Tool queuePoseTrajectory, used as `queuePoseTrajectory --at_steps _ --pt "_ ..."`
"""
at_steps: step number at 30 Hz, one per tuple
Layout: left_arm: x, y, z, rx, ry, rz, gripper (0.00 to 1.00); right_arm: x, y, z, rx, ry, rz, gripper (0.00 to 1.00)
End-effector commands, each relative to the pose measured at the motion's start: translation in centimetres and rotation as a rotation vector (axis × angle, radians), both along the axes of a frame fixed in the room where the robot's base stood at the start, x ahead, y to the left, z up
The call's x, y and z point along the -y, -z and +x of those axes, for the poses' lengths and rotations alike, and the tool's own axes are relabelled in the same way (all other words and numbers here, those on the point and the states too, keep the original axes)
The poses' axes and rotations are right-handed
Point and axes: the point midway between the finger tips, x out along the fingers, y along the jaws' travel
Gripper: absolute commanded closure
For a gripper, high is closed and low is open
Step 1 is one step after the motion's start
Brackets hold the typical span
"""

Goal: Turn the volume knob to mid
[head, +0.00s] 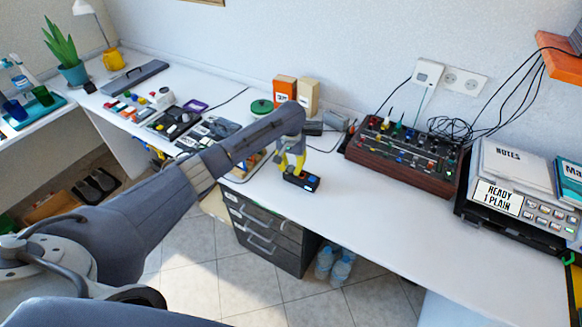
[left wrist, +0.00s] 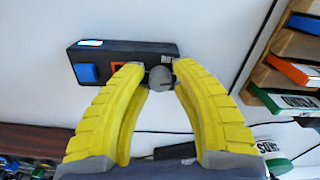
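The small black box (head: 305,181) lies on the white desk near its front edge. The left wrist view shows it close (left wrist: 127,52), with a blue button (left wrist: 88,74), an orange-framed mark (left wrist: 118,68), a small lit display and a round grey knob (left wrist: 161,77) at its right end. My left gripper (head: 291,166) reaches down over this end. Its yellow fingertips (left wrist: 161,68) stand on both sides of the knob, very close to it. Whether they press on it I cannot tell. The knob's setting is not readable. My right gripper is not in view.
A brown-sided mixer panel (head: 400,160) with many knobs and cables stands to the right. Boxes (head: 285,90) stand at the wall behind. The desk in front of the mixer is clear.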

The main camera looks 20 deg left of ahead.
Motion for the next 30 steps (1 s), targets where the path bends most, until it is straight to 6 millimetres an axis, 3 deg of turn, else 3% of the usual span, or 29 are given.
queuePoseTrajectory --at_steps 1,6,21,30 --pt "0.00 -0.02 0.01 0.000 0.000 0.000 0.82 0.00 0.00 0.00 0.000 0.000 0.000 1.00" --pt "0.00 -0.02 0.01 0.000 0.000 0.000 1.00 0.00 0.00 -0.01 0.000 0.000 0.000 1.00" --pt "-0.01 -0.05 0.02 0.001 0.016 0.000 1.00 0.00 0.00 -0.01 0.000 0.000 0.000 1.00" --pt "-0.02 -0.10 0.07 0.002 0.177 0.001 1.00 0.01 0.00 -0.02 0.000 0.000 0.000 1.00"
